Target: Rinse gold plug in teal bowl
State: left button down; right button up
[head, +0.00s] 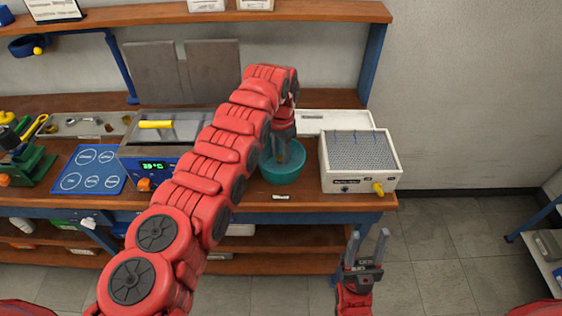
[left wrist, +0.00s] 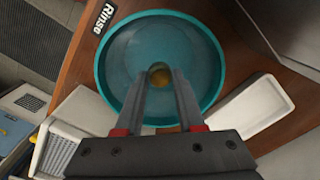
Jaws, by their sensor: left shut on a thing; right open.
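The teal bowl (head: 284,168) stands on the wooden bench, right of the middle in the head view. It fills the upper middle of the left wrist view (left wrist: 112,62). My left gripper (head: 281,158) reaches down into the bowl from above. In the left wrist view its fingers are shut on the gold plug (left wrist: 160,77), a small round gold piece inside the bowl's outline. Whether the plug touches the bowl's bottom I cannot tell. My right gripper (head: 368,248) is open and empty, fingers up, in front of the bench.
A "Rinse" label (left wrist: 103,17) lies beside the bowl. A white-framed box with a grey mesh top (head: 360,152) stands right of the bowl, a white tray (head: 325,121) behind it. A heated bath with a green display (head: 152,166) and blue mat (head: 88,168) are left.

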aim_at(281, 157)
pick_arm(q)
jog(key=shift+r, duration=2.8)
notch_tip(281, 157, up, 4)
jog(key=shift+f+p, duration=0.1)
jog(key=shift+p, duration=0.85)
jog(key=shift+d, duration=0.1)
